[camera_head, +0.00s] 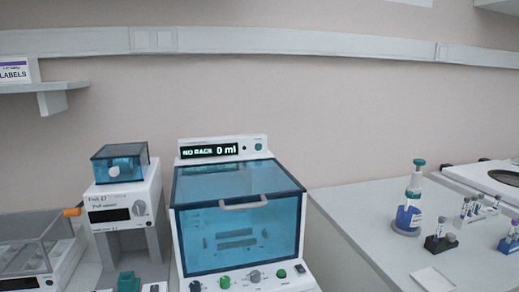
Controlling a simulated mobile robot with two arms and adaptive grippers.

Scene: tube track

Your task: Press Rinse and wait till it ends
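A white machine with a tinted blue lid (238,182) stands in the middle of the head view. Its lid is down, with a pale handle at the front. The display (209,150) on top appears to read "NO RACK 0 ml". A small teal button (258,146) sits right of the display. Neither gripper is in view.
A smaller white device (128,202) with a blue-lidded box stands left of the machine. A clear-covered unit (38,250) is at far left. On the right bench (360,205) are a pump bottle (409,215), tube holders (440,243) and a white tray (432,279). A gap separates bench and machine.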

